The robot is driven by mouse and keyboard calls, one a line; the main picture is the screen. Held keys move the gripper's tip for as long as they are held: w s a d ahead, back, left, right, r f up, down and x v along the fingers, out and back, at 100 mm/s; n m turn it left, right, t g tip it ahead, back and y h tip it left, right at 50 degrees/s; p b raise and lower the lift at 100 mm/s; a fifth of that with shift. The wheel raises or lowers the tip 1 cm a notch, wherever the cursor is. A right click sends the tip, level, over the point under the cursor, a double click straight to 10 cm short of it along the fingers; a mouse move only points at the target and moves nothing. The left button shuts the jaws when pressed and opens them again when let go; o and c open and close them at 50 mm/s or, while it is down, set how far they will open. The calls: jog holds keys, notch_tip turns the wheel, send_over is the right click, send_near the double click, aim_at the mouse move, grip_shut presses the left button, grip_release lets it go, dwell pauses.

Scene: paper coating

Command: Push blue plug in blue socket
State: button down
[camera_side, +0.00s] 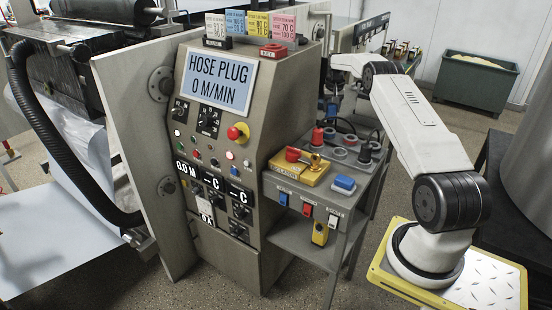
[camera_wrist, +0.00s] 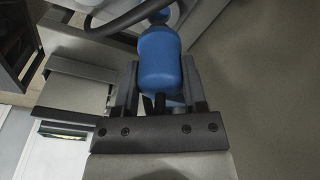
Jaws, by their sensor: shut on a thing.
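The blue plug (camera_wrist: 160,62) is a rounded blue body between the two fingers of my gripper (camera_wrist: 159,75) in the wrist view. My gripper is shut on it. The gripper's fingers are too small and partly hidden there to make out.
The side stand (camera_side: 325,197) carries a red plug (camera_side: 317,137), a black plug (camera_side: 375,141), grey rings (camera_side: 340,154), a yellow block with a red handle (camera_side: 297,168) and a blue box (camera_side: 344,185). The control cabinet (camera_side: 230,120) stands left. A dark hose (camera_wrist: 125,20) crosses the wrist view's top.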

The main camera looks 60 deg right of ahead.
aim_at(330, 120)
jog(key=shift+f, duration=1.1)
jog(key=shift+f, duration=1.6)
dwell(1.0)
jog(key=shift+c, duration=0.3)
grip_release()
jog(key=shift+s+a+r, duration=0.1)
jog(key=shift+a+r, duration=0.05)
jog(key=shift+r, duration=1.15)
jog(key=shift+s+a+r, duration=0.1)
jog(key=shift+r, duration=1.2)
jog(key=shift+s+a+r, duration=0.1)
jog(key=shift+a+r, duration=0.05)
jog(key=shift+r, duration=1.15)
